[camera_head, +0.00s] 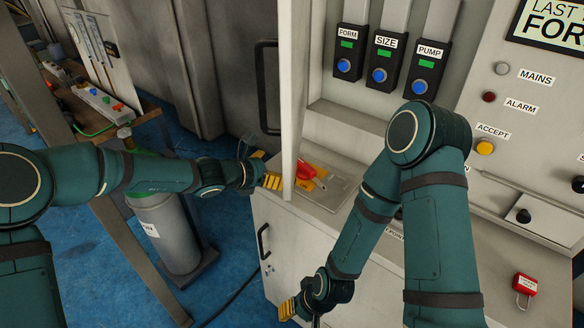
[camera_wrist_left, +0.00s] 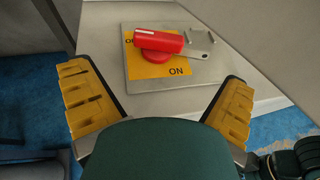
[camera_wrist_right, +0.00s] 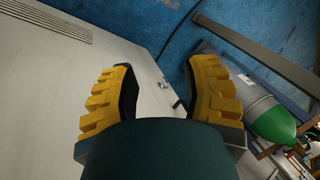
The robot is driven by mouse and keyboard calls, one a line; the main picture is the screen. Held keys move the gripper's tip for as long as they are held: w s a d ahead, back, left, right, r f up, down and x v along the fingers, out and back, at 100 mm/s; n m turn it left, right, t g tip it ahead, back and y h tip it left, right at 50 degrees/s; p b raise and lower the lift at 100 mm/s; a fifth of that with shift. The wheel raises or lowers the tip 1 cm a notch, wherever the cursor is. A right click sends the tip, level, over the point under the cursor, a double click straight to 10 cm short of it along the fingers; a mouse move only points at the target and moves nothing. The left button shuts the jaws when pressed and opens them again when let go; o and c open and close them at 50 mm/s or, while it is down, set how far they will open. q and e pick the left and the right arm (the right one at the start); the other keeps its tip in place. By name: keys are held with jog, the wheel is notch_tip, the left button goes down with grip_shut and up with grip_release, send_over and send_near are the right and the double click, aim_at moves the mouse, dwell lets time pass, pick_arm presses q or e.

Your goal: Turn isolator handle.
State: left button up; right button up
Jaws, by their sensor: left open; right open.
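The isolator handle is a red grip (camera_wrist_left: 160,41) on a grey plate with a yellow label (camera_wrist_left: 150,66). In the left wrist view it lies ahead of my left gripper, beyond the fingertips and between them. The word ON shows on the label at the near right; the other word is partly covered. In the head view the red handle (camera_head: 305,171) sits on the cabinet ledge. My left gripper (camera_head: 268,180) is open and empty just left of it; its fingers also show in the left wrist view (camera_wrist_left: 160,95). My right gripper (camera_wrist_right: 164,90) is open and empty, low by the cabinet front.
An upright panel edge (camera_head: 291,90) stands beside the handle. Switches marked FORM, SIZE and PUMP (camera_head: 379,75) are above. A grey cylinder (camera_head: 176,232) stands on the blue floor at left. A cabinet door handle (camera_head: 263,240) juts out below.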

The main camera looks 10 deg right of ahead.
pick_arm(q)
jog(key=v, duration=0.2)
jog(key=shift+s+a+r, duration=0.1)
jog(key=shift+s+a, duration=0.05)
jog(key=shift+a, duration=0.1)
